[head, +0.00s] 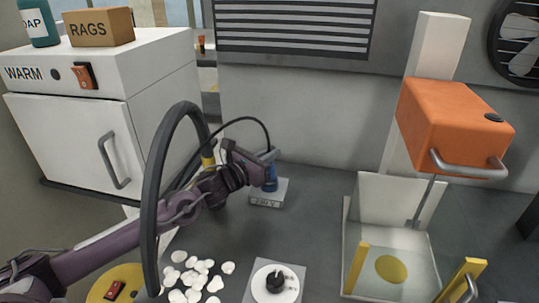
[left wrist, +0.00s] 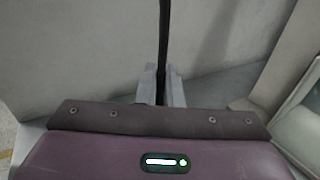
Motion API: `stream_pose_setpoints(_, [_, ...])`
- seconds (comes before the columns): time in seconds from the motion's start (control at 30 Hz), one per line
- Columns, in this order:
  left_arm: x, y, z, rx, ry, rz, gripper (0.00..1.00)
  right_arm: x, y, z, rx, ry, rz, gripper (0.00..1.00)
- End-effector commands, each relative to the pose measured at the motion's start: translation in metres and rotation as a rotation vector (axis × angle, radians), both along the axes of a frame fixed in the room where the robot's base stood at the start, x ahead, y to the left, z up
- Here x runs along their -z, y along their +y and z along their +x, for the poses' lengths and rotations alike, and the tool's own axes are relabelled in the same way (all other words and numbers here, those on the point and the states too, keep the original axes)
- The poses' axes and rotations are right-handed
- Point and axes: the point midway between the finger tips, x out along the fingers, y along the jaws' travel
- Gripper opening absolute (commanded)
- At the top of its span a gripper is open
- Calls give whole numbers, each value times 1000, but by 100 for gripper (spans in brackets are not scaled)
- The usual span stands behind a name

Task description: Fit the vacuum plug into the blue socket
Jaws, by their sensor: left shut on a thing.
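The blue socket (head: 270,182) stands on a pale block (head: 266,200) marked 230 V, on the grey worktop near the back wall. My left gripper (head: 269,157) is right above the socket, with its fingertips close to its top. It is shut on the vacuum plug, whose body is mostly hidden between the fingers. The plug's black cable (head: 249,119) arches up and left from the gripper. In the left wrist view the cable (left wrist: 164,40) runs straight up from between the fingers (left wrist: 161,88). I cannot tell whether the plug touches the socket. My right gripper is not in view.
A thick dark hose (head: 152,190) loops up beside my left arm, above the yellow vacuum (head: 128,275) with a red switch. The WARM cabinet (head: 75,125) stands left, an orange-headed press (head: 450,120) right.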

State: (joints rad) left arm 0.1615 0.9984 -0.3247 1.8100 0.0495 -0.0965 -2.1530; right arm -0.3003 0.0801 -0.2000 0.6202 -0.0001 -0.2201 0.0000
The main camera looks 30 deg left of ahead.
Motion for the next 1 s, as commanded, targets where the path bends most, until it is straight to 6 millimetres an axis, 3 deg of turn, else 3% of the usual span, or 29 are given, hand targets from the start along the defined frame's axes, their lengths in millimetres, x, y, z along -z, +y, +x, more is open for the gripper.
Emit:
stream_pose_setpoints(0.3, [12, -1, -1, 1, 11, 2, 0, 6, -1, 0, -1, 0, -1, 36])
stream_pose_setpoints(0.33, [11, -1, -1, 1, 11, 2, 11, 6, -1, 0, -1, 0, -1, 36])
stream_pose_setpoints(0.5, [10, 0, -1, 1, 9, 1, 32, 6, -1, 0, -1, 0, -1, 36])
stream_pose_setpoints(0.8, [10, 0, -2, 1, 8, 1, 32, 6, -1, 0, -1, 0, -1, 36])
stream_pose_setpoints(1.0, [12, 5, -17, 0, 11, 5, 32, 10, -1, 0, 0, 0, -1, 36])
